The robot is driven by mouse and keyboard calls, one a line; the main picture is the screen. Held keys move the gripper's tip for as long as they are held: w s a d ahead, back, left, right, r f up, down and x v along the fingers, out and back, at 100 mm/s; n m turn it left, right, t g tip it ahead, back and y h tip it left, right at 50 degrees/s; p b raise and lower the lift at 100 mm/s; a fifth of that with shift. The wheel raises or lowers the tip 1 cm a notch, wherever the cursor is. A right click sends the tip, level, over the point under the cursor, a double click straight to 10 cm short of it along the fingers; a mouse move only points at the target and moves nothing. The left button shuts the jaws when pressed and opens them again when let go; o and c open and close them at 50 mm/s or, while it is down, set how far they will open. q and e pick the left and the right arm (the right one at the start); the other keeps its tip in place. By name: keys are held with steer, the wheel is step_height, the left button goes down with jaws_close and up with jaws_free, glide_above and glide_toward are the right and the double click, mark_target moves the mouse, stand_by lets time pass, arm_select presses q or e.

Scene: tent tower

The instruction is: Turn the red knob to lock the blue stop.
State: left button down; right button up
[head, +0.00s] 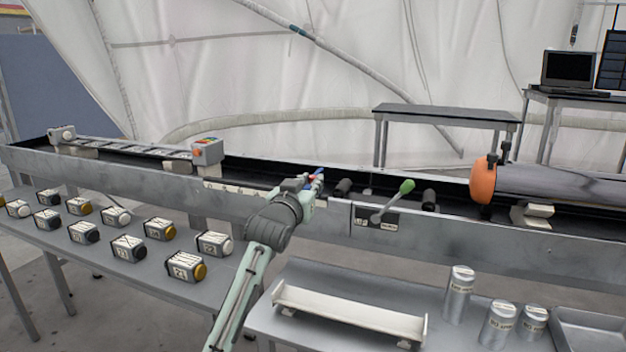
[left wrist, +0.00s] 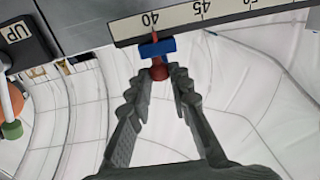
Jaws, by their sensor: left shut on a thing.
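The blue stop (left wrist: 155,48) sits on the edge of a white ruler strip (left wrist: 200,22), with its thin red pointer by the 40 mark. The red knob (left wrist: 159,73) sticks out from the stop toward my left gripper (left wrist: 162,76). The fingertips of the left gripper are closed on the red knob, one on each side. In the head view my left gripper (head: 314,187) reaches the front rail of the long trough, and only a bit of the blue stop (head: 318,177) shows past it. My right gripper is in neither view.
Right of the gripper, a green-knobbed lever (head: 407,187) stands on the trough's front (head: 470,236). An orange-ended cylinder (head: 483,181) lies farther right. Labelled blocks (head: 128,247) cover the left table; a white tray (head: 350,312) and metal canisters (head: 459,295) stand on the front table.

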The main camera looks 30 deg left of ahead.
arm_select(q)
steer(key=shift+s+a+m+t+h, duration=0.1)
steer(key=shift+a+m+t+h, duration=0.1)
steer(key=shift+m+h, duration=0.75)
steer(key=shift+a+m+t+h, duration=0.2)
steer(key=shift+m+h, duration=0.35)
steer(key=shift+h, duration=1.1)
steer(key=c, duration=1.4)
jaws_free()
steer(key=s, duration=1.2)
steer(key=shift+d, duration=0.15)
